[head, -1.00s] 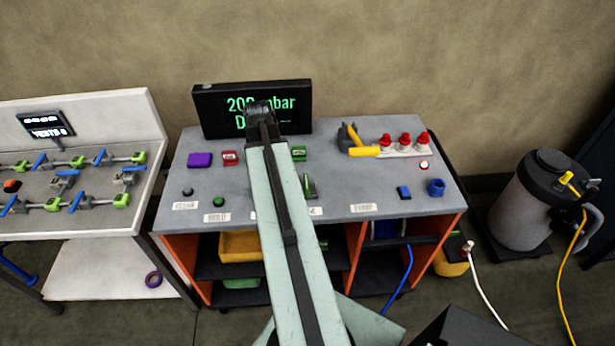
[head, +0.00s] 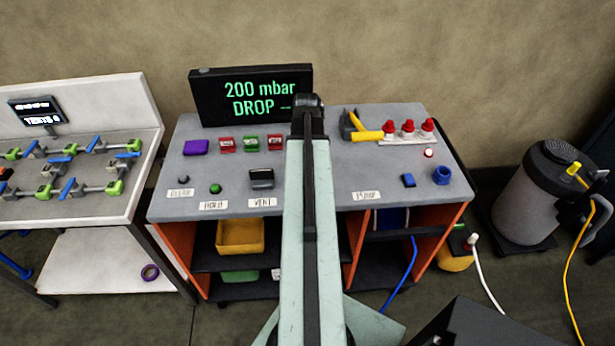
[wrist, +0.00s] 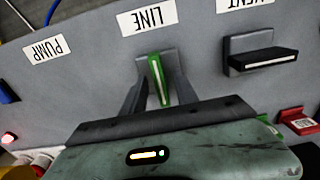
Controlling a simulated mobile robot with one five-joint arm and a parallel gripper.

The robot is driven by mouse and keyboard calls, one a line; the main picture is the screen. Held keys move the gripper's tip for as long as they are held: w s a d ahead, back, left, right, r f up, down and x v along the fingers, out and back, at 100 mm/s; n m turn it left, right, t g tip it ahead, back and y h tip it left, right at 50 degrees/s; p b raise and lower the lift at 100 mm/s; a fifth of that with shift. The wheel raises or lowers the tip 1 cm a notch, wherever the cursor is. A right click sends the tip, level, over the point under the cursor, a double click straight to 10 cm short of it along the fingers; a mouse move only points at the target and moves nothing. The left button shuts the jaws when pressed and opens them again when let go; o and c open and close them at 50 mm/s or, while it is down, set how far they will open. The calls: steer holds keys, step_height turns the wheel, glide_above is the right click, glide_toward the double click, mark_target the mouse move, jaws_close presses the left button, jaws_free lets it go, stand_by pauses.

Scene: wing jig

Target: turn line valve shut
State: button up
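The line valve's green lever (wrist: 160,82) stands on the grey panel by the LINE label (wrist: 149,17), which reads upside down in the wrist view. My gripper (wrist: 155,68) has its two dark fingers apart, one on each side of the lever. I see a gap beside the lever and cannot make out firm contact. In the head view my arm covers the lever, the LINE label and the gripper's fingers.
The dark VENT lever (wrist: 262,61) is close to the right in the wrist view; it also shows in the head view (head: 262,178). The PUMP label (wrist: 43,50) is at left. A display (head: 252,95) reads 200 mbar. A yellow-handled tool (head: 362,130) lies at back right.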

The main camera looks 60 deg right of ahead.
steer(key=shift+f, duration=0.5)
steer(key=shift+r, duration=0.15)
jaws_close()
